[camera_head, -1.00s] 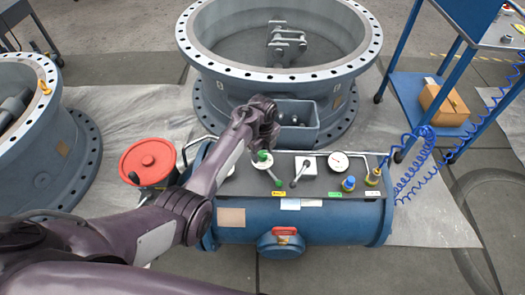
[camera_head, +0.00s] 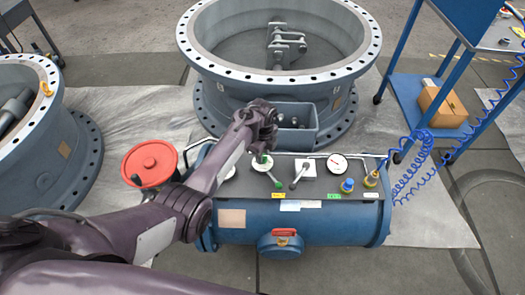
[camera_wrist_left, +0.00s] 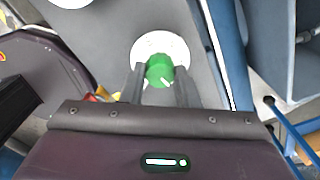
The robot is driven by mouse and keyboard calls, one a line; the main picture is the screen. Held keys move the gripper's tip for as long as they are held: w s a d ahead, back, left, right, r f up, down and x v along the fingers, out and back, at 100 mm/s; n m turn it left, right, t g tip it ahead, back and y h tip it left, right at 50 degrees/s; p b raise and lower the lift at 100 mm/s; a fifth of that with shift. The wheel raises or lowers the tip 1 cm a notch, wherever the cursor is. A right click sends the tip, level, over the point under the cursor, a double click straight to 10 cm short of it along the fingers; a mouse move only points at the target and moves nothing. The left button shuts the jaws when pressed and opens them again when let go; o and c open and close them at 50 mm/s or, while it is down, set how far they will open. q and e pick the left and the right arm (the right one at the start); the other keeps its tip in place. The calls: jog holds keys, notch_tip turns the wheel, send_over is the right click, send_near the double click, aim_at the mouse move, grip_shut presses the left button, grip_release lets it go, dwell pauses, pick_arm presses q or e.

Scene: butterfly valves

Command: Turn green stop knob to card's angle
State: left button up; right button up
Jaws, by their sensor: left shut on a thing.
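The green knob (camera_wrist_left: 160,69) stands on a round white dial plate (camera_wrist_left: 148,44) in the left wrist view, with a pale mark on its top. My left gripper (camera_wrist_left: 160,80) is shut on it, one dark finger at each side. In the head view my left gripper (camera_head: 264,150) reaches down over the panel at the green knob (camera_head: 263,160), which it partly covers. A pale card (camera_head: 231,218) is on the front of the blue tank. A white card (camera_head: 290,205) lies at the panel's front edge. Their markings are too small to read. My right gripper is out of view.
On the dark panel stand a grey lever (camera_head: 301,174), a gauge (camera_head: 337,163), a blue cap (camera_head: 347,185) and a yellow fitting (camera_head: 371,178). A grey bin (camera_head: 300,130) stands behind the panel.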

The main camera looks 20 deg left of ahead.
pick_arm(q)
jog(key=n+p, duration=0.2)
jog(key=n, duration=0.1)
jog(key=shift+r+n, duration=0.15)
jog(key=shift+n, duration=0.15)
jog(key=n+p, duration=0.1)
jog(key=n, duration=0.2)
jog(key=shift+n, duration=0.3)
jog(key=n+p, duration=0.1)
jog(key=n, duration=0.3)
jog(key=shift+n, duration=0.3)
jog(key=n, duration=0.4)
jog(key=shift+n+p, duration=0.3)
jog(key=shift+p, duration=0.05)
jog(key=n, duration=0.3)
jog(key=shift+n, duration=0.3)
jog(key=n, duration=0.4)
jog(key=shift+n, duration=0.3)
jog(key=n, duration=0.4)
jog(key=n+b, duration=0.1)
jog(key=n, duration=0.3)
jog(key=shift+n, duration=0.3)
